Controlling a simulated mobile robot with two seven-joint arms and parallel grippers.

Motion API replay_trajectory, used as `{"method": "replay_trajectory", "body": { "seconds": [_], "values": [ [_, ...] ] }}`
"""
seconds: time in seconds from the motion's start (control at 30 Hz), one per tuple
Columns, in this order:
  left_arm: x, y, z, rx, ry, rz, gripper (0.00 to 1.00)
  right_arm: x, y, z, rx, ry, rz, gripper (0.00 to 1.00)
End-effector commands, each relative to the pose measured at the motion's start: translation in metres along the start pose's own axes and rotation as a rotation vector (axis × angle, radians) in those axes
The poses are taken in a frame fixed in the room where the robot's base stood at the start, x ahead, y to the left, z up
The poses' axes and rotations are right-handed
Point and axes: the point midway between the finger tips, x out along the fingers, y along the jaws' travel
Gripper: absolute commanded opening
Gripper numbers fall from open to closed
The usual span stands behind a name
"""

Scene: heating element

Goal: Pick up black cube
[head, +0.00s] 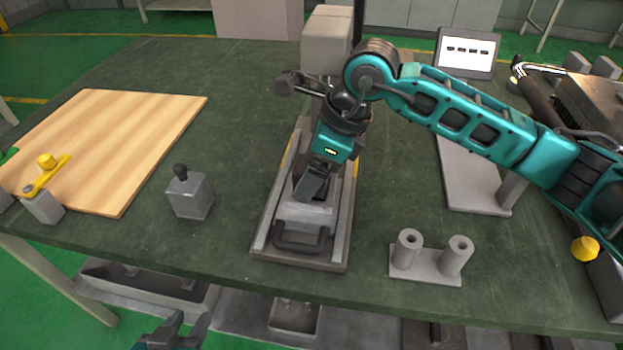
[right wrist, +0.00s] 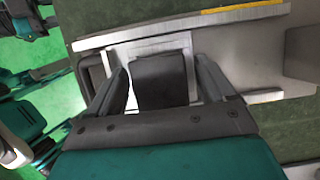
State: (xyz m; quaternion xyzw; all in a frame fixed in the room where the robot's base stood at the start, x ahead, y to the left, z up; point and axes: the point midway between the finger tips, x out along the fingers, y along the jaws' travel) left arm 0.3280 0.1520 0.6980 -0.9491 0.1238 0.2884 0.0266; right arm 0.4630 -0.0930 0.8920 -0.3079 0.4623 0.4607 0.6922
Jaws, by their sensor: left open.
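The black cube (right wrist: 160,80) shows in the right wrist view as a dark block on the pale plate of a metal fixture (right wrist: 120,50). My right gripper (right wrist: 162,75) is open, with one finger on each side of the cube and narrow gaps between. In the head view my right gripper (head: 312,190) points down into the same fixture (head: 262,240), and I cannot tell the cube apart from the fingers there. My left gripper (head: 190,322) is open and empty at the bottom edge of the head view, in front of the table.
The green table (head: 240,90) also holds a wooden board (head: 120,140), a grey block with a black knob (head: 190,195), a twin-cylinder holder (head: 428,265) and a small screen (head: 467,52). The fixture has a dark front handle (head: 302,245). Free table lies left of the fixture.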

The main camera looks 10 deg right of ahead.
Motion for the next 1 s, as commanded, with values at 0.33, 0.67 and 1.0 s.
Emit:
{"method": "replay_trajectory", "body": {
  "seconds": [0.33, 0.67, 1.0],
  "values": [
    [0.0006, -0.0029, 0.0017, 0.001, -0.002, -0.006, 0.42, -0.0004, 0.0000, -0.0001, 0.000, 0.000, 0.000, 0.49],
    [0.0006, -0.0042, 0.0024, 0.000, -0.003, -0.009, 0.42, -0.0005, -0.0001, -0.0001, 0.000, 0.000, 0.000, 0.17],
    [-0.0005, -0.0037, 0.0049, -0.001, -0.008, -0.008, 0.42, -0.0027, -0.0005, 0.0013, -0.001, -0.003, -0.002, 0.11]
  ]
}}
